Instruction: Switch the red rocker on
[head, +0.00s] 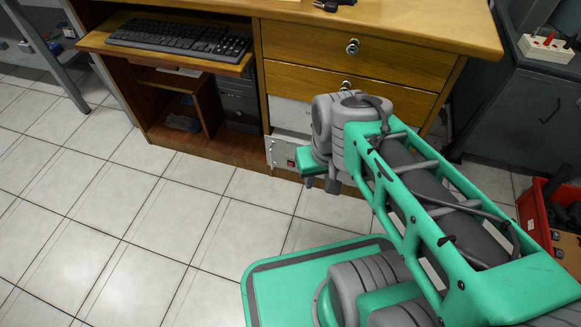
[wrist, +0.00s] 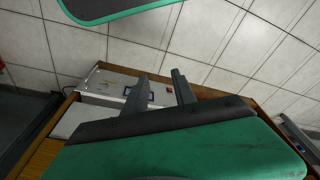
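The red rocker (head: 291,163) is a small red spot on the light grey front panel (head: 279,146) of a metal box standing low under the desk drawers. In the wrist view the rocker (wrist: 169,90) shows between my two fingers, on the grey panel (wrist: 110,79). It is too small to tell which way it is tipped. My gripper (head: 320,184) is open and empty in front of the box, and in the head view it hides the panel's right part. In the wrist view my gripper's dark fingers (wrist: 159,76) stand apart; I cannot tell whether they touch the panel.
A wooden desk (head: 370,57) with drawers and a keyboard (head: 180,37) surrounds the box. A dark computer tower (head: 238,100) stands left of it. A grey cabinet (head: 515,115) and a red crate (head: 535,215) stand at the right. The tiled floor (head: 130,215) is clear at left.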

